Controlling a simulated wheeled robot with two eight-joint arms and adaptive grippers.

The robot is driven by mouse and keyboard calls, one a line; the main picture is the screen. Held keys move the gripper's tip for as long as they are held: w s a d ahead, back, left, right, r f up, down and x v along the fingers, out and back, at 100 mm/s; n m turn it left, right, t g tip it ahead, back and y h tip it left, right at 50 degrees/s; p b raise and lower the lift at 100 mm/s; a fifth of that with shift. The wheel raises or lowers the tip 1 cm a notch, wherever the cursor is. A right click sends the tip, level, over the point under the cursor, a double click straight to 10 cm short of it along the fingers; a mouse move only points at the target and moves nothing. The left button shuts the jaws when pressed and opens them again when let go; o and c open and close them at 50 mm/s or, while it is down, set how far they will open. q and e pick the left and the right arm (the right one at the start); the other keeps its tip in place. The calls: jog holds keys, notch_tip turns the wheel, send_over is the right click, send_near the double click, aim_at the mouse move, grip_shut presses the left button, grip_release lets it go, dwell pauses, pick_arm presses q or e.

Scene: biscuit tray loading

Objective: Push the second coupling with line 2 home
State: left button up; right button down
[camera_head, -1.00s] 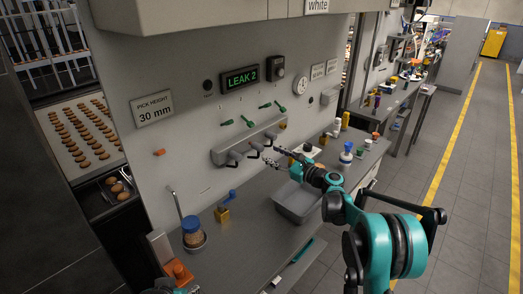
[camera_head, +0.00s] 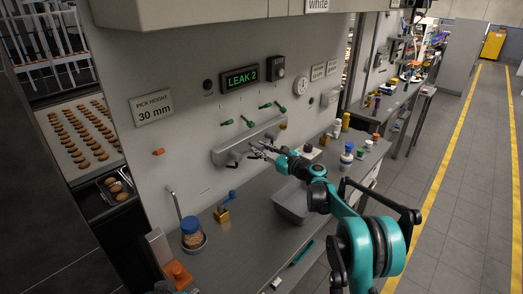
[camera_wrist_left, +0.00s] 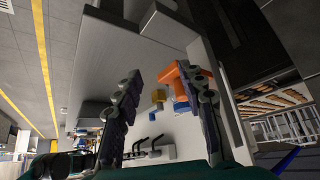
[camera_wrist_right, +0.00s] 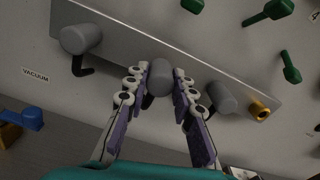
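A light grey manifold (camera_head: 262,132) on the wall carries grey couplings with short black lines. In the right wrist view the second coupling (camera_wrist_right: 159,77) sits in the middle, against the manifold (camera_wrist_right: 190,77). The left coupling (camera_wrist_right: 81,39) and right coupling (camera_wrist_right: 222,98) stand apart on either side. My right gripper (camera_wrist_right: 160,80) has its fingers on both sides of the second coupling, seemingly touching it; its black line is partly hidden. It also shows at the manifold in the head view (camera_head: 256,150). My left gripper (camera_wrist_left: 165,85) is open, with nothing visibly held.
A display (camera_head: 240,79) reads LEAK 2. Green valve handles (camera_head: 247,122) are above the manifold. On the counter are a grey bin (camera_head: 291,207), a blue-lidded jar (camera_head: 192,232), a brass padlock-like block (camera_head: 221,214) and an orange item (camera_head: 178,274), also near my left gripper (camera_wrist_left: 170,75).

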jog(key=shift+x, duration=1.1)
jog(key=shift+d, duration=0.1)
jog(key=c, duration=1.4)
grip_release()
jog(key=shift+o, duration=0.7)
jog(key=v, duration=1.1)
jog(key=shift+s+d, duration=0.2)
jog(key=shift+s, duration=0.1)
